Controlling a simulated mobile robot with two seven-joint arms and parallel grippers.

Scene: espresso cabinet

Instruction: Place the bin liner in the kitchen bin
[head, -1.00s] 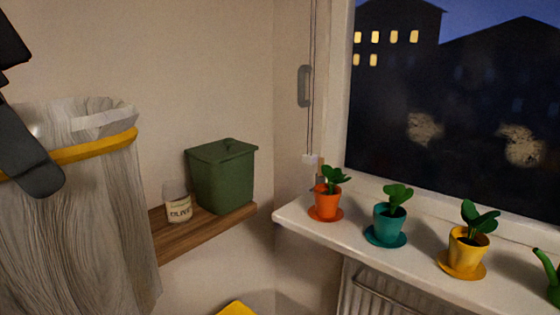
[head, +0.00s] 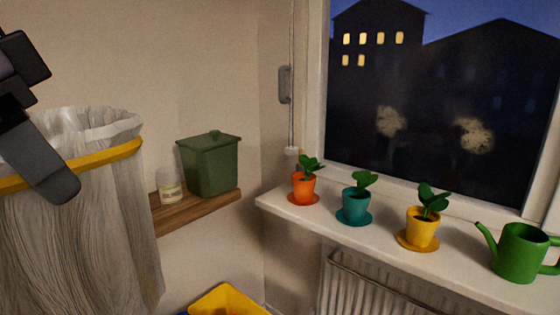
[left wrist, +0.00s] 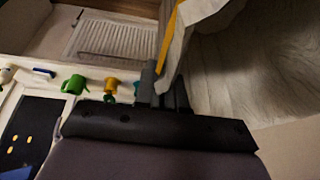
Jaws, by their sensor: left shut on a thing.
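The bin liner (head: 85,220) is a large translucent grey-white bag with a yellow band around its top, hanging open at the left of the head view. In the left wrist view the bin liner (left wrist: 215,60) fills the upper right. My left gripper (head: 52,180) is shut on the liner's rim at the yellow band; its fingers also show in the left wrist view (left wrist: 160,88). A yellow open-looking container (head: 228,302), possibly the kitchen bin, shows only its top at the bottom edge of the head view. My right gripper is not in view.
A wooden shelf (head: 195,211) holds a green lidded box (head: 210,167) and a small labelled jar (head: 170,188). The windowsill (head: 385,234) carries orange (head: 302,187), teal (head: 355,204) and yellow (head: 421,228) plant pots and a green watering can (head: 520,252). A radiator (head: 370,290) is below.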

